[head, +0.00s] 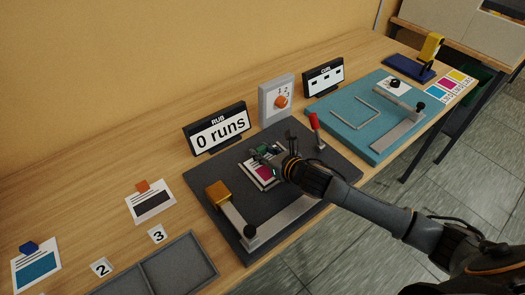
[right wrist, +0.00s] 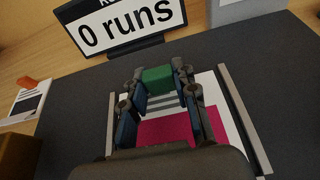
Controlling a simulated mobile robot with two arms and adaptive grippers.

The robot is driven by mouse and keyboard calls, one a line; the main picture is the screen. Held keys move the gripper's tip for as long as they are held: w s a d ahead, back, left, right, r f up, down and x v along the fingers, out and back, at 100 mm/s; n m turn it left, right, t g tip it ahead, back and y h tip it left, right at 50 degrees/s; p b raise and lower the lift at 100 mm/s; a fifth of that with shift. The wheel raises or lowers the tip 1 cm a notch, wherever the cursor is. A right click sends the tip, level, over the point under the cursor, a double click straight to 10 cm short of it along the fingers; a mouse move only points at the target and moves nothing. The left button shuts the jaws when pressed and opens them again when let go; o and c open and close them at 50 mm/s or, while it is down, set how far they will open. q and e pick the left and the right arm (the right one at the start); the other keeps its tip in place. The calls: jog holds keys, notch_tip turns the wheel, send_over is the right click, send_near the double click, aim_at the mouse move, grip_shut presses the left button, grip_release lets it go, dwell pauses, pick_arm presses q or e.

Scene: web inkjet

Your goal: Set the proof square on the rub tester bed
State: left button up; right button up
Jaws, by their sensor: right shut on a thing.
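The proof square is a white card with dark lines and a magenta patch (head: 264,173); its magenta part also shows in the right wrist view (right wrist: 178,132). My right gripper (head: 268,154) is shut on the green grip block (right wrist: 165,80) on the card. The card is between two thin metal rails (right wrist: 244,120) on the dark grey rub tester bed (head: 215,168). It looks flat and at or very near the bed; I cannot tell whether it touches. The fingers hide part of the card. My left gripper is out of view.
A display (head: 217,128) reading "0 runs" stands behind the bed. A brass block on an arm (head: 217,193) and a red-handled lever (head: 315,130) flank the card. Cards with orange (head: 150,203) and blue (head: 36,268) grips lie left. A teal board (head: 350,135) is right.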

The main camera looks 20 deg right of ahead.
jog(key=shift+f, duration=0.1)
jog(key=o, duration=1)
jog(key=shift+o, duration=0.2)
jog(key=b+v, duration=0.1)
jog(key=v, duration=1)
jog(key=shift+s+d+r, duration=0.15)
jog(key=shift+s+r, duration=0.15)
jog(key=shift+s, duration=0.2)
jog(key=shift+s+f, duration=0.1)
